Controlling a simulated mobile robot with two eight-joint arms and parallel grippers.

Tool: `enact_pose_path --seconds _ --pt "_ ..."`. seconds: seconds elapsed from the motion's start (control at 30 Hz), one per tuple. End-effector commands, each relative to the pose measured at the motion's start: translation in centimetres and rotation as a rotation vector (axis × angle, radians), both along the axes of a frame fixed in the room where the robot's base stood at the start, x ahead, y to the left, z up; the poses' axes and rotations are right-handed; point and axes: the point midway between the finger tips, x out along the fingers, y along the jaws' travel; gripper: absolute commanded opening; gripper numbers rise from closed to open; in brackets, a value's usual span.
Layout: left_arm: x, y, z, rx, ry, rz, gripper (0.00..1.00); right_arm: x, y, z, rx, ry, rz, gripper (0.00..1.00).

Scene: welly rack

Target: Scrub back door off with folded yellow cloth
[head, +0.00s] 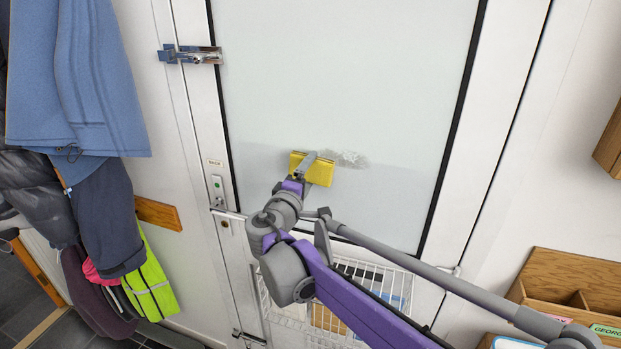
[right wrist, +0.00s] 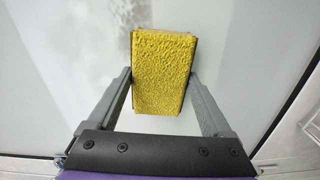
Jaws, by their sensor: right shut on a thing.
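The back door (head: 350,70) is white with a large pale panel edged in black. A grey-white smudge (head: 348,158) shows on its lower panel, just right of the cloth; a blurry grey patch also shows in the right wrist view (right wrist: 100,30). The folded yellow cloth (head: 320,174) is a thick, rough-textured block. My right gripper (head: 308,163) is shut on it, with one finger on each side in the right wrist view (right wrist: 160,90). The cloth is at the door panel; I cannot tell if it touches. My left gripper is not in view.
Coats (head: 75,80) and a bright yellow-green garment (head: 148,280) hang at the left. A metal latch (head: 190,55) and handle plate (head: 217,190) sit on the door's left edge. A white wire basket (head: 375,285) is below the panel. Wooden compartments (head: 560,285) stand at lower right.

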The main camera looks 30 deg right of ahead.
Motion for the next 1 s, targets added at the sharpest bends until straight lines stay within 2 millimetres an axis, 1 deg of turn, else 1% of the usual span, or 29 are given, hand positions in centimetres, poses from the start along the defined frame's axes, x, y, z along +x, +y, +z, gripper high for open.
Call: enact_pose_path --seconds 0.03,0.1,0.2,0.37,0.63,0.87,1.0 --pt "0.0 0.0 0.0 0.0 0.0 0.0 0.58 0.0 0.0 0.6 -0.001 0.0 -0.001 0.39" --pt "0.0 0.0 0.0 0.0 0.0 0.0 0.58 -0.1 0.0 1.0 -0.001 0.0 -0.001 0.39" --pt "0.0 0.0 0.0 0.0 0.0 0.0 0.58 -0.1 0.0 1.3 -0.001 0.0 -0.001 0.39" --pt "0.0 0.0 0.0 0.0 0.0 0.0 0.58 -0.7 -0.5 1.3 -0.001 0.0 -0.003 0.39" --pt "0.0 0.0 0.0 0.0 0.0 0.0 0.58 -2.5 -2.0 1.2 0.0 0.0 -0.004 0.39" --pt "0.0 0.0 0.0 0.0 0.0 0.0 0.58 -3.0 -2.5 1.2 -0.001 -0.001 -0.002 0.39" --pt "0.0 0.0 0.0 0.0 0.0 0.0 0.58 -3.8 -3.3 1.2 -0.001 0.0 -0.005 0.39"
